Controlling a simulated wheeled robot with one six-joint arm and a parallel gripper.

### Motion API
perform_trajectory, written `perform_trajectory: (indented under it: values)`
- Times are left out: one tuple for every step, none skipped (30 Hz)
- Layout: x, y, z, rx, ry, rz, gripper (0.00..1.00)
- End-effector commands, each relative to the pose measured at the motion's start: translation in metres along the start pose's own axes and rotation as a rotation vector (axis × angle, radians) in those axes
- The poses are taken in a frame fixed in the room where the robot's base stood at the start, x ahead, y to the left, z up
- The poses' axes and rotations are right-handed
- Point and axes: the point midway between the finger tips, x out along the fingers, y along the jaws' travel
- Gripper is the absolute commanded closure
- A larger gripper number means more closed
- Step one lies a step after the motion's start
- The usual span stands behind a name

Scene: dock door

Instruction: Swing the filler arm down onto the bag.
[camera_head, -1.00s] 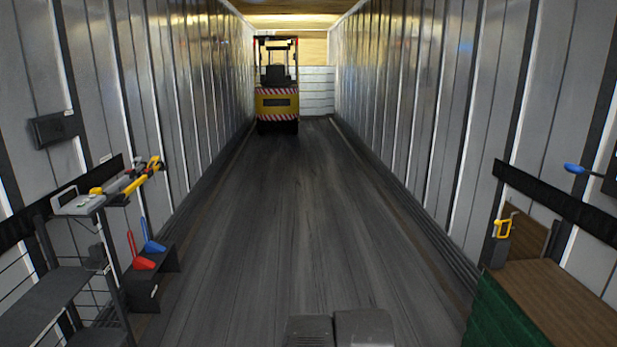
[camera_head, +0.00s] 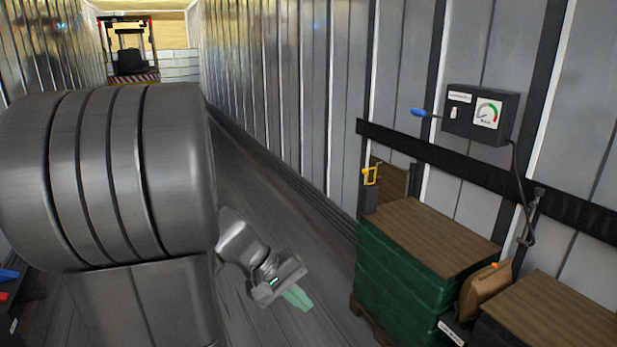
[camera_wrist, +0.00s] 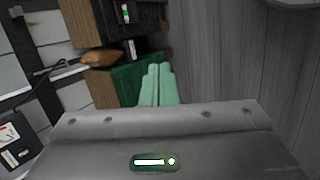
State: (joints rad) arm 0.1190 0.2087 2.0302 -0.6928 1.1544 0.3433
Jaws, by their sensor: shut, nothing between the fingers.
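The brown bag (camera_head: 484,292) with an orange valve on top stands in the gap between two wood-topped loads on the right. It also shows in the wrist view (camera_wrist: 98,59). The dark filler arm (camera_head: 532,215) is on the wall rail above and right of the bag, apart from it; a black hose runs to it from the gauge box (camera_head: 480,113). My gripper (camera_head: 298,298), with pale green fingers, is shut and empty over the floor, left of the green-wrapped load and well away from the filler arm. Its fingers also show in the wrist view (camera_wrist: 157,84).
The green-wrapped load (camera_head: 415,272) stands on a pallet between my gripper and the bag. A second wood-topped load (camera_head: 560,312) is at the lower right. A yellow-handled tool (camera_head: 370,176) hangs near the rail. A forklift (camera_head: 130,55) stands far back. The floor between is clear.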

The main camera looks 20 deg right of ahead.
Motion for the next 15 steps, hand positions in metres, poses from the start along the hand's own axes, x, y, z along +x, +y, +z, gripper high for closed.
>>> perform_trajectory:
  values:
    - [0.017,0.003,-0.020,0.007,-0.029,0.074,1.00]
    - [0.021,0.008,-0.031,0.013,-0.039,0.122,1.00]
    - [0.027,0.015,-0.046,0.022,-0.052,0.185,1.00]
    - [0.032,0.020,-0.057,0.029,-0.061,0.232,1.00]
    - [0.035,0.024,-0.068,0.036,-0.066,0.281,1.00]
    - [0.041,0.030,-0.084,0.046,-0.072,0.345,1.00]
    - [0.045,0.033,-0.095,0.055,-0.076,0.393,1.00]
    - [0.049,0.036,-0.107,0.061,-0.076,0.441,1.00]
    - [0.054,0.040,-0.123,0.071,-0.073,0.505,1.00]
    - [0.058,0.042,-0.134,0.079,-0.071,0.551,1.00]
    - [0.062,0.044,-0.145,0.085,-0.066,0.596,1.00]
    - [0.067,0.046,-0.159,0.094,-0.058,0.652,1.00]
    - [0.069,0.047,-0.169,0.101,-0.050,0.693,1.00]
    - [0.072,0.047,-0.178,0.106,-0.041,0.730,1.00]
    - [0.076,0.048,-0.190,0.113,-0.030,0.775,1.00]
